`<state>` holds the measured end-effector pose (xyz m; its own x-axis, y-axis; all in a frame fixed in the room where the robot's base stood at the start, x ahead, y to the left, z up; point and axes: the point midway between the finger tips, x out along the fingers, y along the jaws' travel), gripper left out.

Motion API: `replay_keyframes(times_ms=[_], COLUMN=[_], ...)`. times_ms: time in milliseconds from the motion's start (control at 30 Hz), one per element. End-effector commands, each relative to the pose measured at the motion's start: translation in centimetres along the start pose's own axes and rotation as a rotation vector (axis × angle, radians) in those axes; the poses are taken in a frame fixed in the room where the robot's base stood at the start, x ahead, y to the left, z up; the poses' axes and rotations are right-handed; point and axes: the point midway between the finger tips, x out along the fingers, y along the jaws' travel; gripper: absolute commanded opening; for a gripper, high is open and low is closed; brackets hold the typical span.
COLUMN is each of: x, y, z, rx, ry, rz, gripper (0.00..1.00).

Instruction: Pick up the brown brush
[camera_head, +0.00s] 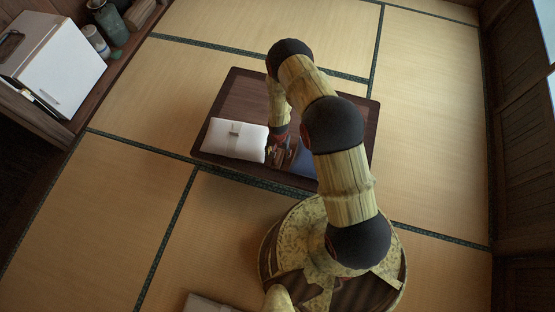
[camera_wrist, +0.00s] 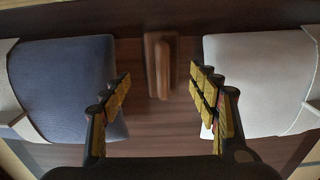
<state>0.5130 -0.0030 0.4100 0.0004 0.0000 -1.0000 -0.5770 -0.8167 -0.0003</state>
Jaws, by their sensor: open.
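The brown brush (camera_wrist: 158,62) lies on the dark wooden table (camera_wrist: 165,142) in the wrist view, between a blue cushion-like item and a white one. It appears as a narrow wooden block with a raised handle, slightly blurred. My gripper (camera_wrist: 160,85) is open, with its yellow-padded fingers to the left and right of the brush's near end. The fingers are apart from the brush and nothing is between them in their grip. In the head view my gripper (camera_head: 280,150) is low over the table, and the brush cannot be made out clearly there.
A white folded item (camera_head: 234,139) lies left of my gripper, and a dark blue one (camera_head: 304,160) lies to its right, partly hidden by my arm. A shelf with a white box (camera_head: 52,62) stands at the upper left. The tatami around the table is mostly clear.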

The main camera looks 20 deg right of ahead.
Motion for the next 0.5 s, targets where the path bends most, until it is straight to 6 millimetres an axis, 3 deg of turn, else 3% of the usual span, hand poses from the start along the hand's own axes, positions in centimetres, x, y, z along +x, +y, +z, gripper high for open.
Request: replay_keyframes(times_ms=[233, 500], x=[3.8, 4.2], y=[-0.4, -0.5], z=[0.2, 0.2], rx=[-0.001, -0.001], ry=[-0.001, 0.0], rz=[0.001, 0.0], gripper=[0.61, 0.61])
